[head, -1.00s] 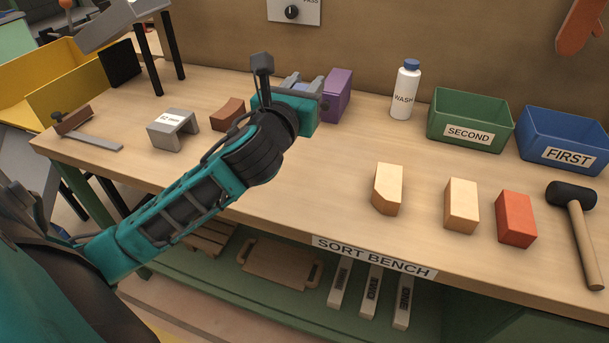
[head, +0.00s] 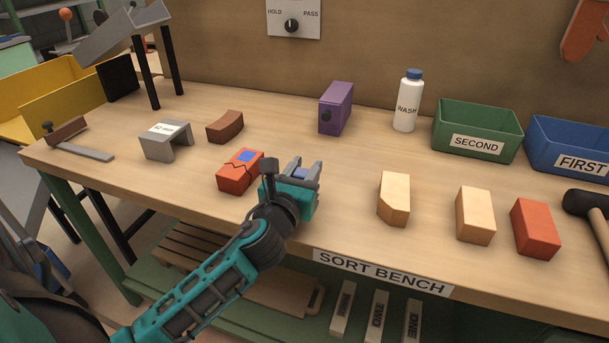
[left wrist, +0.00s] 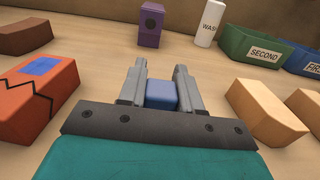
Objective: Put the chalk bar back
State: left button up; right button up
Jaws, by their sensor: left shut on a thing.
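My left gripper (head: 306,168) is shut on a small blue bar, the chalk bar (left wrist: 161,95), gripped between the two grey fingers in the left wrist view. In the head view the bar shows only as a bit of blue between the fingers. The gripper is over the middle of the bench, just right of a cracked orange-red brick (head: 236,176) with a blue patch on top; this brick also shows at the left of the wrist view (left wrist: 38,95). A purple block (head: 336,108) with a dark round spot stands farther back. My right gripper is not in view.
A brown curved brick (head: 225,127) and a grey gauge arch (head: 160,147) are at left. Two tan bricks (head: 394,199) and a plain red brick (head: 535,228) stand right. A wash bottle (head: 407,102), green SECOND bin (head: 476,130) and blue FIRST bin (head: 570,145) stand behind.

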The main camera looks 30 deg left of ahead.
pick_arm(q)
jog(key=shift+r, duration=0.1)
jog(key=shift+f, duration=0.2)
jog(key=o, duration=1)
jog(key=shift+o, duration=0.2)
jog(key=shift+r, duration=0.2)
jog(key=v, duration=1)
jog(key=shift+s+d+f, duration=0.1)
jog(key=shift+s, duration=0.15)
jog(key=shift+s+d+b, duration=0.2)
jog(key=shift+s+b, duration=0.1)
jog(key=shift+s, duration=0.4)
jog(key=shift+s, duration=0.1)
